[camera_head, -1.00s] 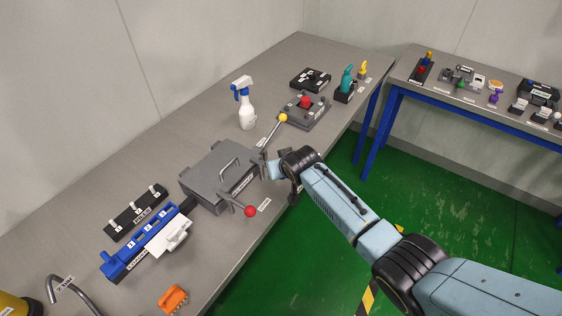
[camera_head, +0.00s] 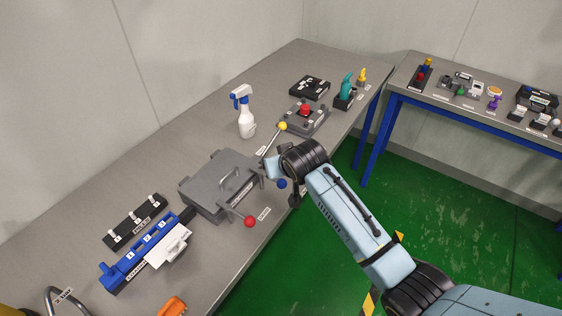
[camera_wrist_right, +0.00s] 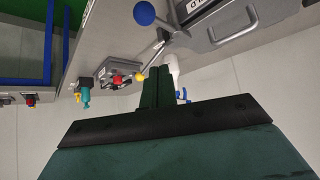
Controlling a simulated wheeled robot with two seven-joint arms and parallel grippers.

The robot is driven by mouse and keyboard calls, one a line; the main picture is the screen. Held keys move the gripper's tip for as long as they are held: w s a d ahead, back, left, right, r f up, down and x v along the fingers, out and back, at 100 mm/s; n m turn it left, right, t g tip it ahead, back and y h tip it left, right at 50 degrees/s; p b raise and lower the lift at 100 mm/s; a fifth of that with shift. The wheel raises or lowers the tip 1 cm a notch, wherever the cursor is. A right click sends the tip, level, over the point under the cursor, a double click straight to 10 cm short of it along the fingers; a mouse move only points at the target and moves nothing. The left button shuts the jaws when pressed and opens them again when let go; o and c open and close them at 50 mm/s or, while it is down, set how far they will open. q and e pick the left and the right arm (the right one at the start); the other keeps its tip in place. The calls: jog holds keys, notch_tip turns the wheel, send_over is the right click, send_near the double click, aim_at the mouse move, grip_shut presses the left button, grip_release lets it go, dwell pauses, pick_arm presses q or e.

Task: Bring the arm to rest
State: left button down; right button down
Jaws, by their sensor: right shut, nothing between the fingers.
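My right arm reaches in from the lower right of the head view, its wrist over the bench's front edge, beside the grey box. My right gripper (camera_wrist_right: 157,72) is shut and empty, its fingers pressed together in the wrist view. In the head view its tips are mostly hidden by my wrist. A blue ball knob (camera_head: 281,183) shows just below my wrist, and it appears in the wrist view (camera_wrist_right: 144,13) apart from the fingers. My left gripper is not in view.
The grey box (camera_head: 205,205) has a red-knobbed lever (camera_head: 250,222) in front and a yellow-knobbed lever (camera_head: 282,126) behind. A spray bottle (camera_head: 244,115) and a red-button box (camera_head: 304,118) stand further back. A second bench (camera_head: 410,75) is at right. Green floor between is clear.

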jog(key=shift+s+r, duration=0.1)
jog(key=shift+r, duration=0.05)
dwell(0.4)
jog(key=s+d+f+g+b, duration=0.1)
jog(key=s+d+f+b, duration=0.3)
jog(key=f, duration=0.7)
jog(key=s+d+f+g+h, duration=0.1)
jog(key=s+d+f, duration=0.1)
jog(key=s+f, duration=0.7)
jog(key=s+d+f+g+b, duration=0.1)
jog(key=s+d+f+b, duration=0.2)
jog(key=f, duration=1.1)
jog(key=s+d+f+g+b, duration=0.1)
jog(key=s+d+f, duration=0.3)
jog(key=s+f, duration=0.3)
jog(key=s+d+f+g+h+b, duration=0.1)
jog(key=s+f, duration=0.6)
jog(key=s, duration=1)
jog(key=s+d+f+g+b, duration=0.2)
jog(key=s+d+f, duration=0.4)
jog(key=s, duration=0.6)
jog(key=shift+s+d+f+m+b, duration=0.25)
jog(key=shift+f+m+b, duration=0.2)
jog(key=shift+b, duration=0.25)
